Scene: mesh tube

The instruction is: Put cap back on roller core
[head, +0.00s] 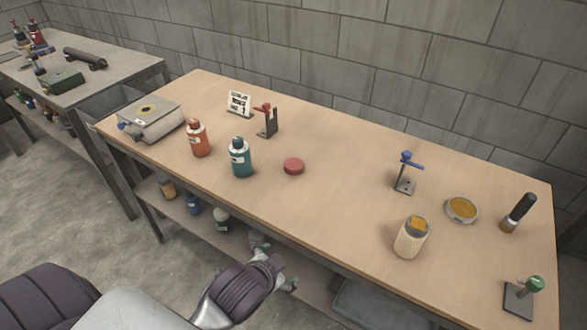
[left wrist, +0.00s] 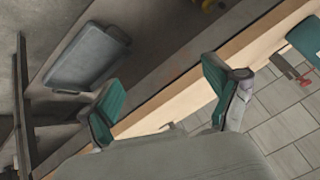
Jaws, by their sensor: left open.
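A pale, mesh-textured cylinder (head: 409,241) with an amber top, which looks like the roller core, stands upright near the front edge of the workbench. My right gripper is not in view.
An orange bottle (head: 199,138) and a teal bottle (head: 240,158) stand left of the disc. The bench (head: 340,205) is clear between disc and cylinder.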

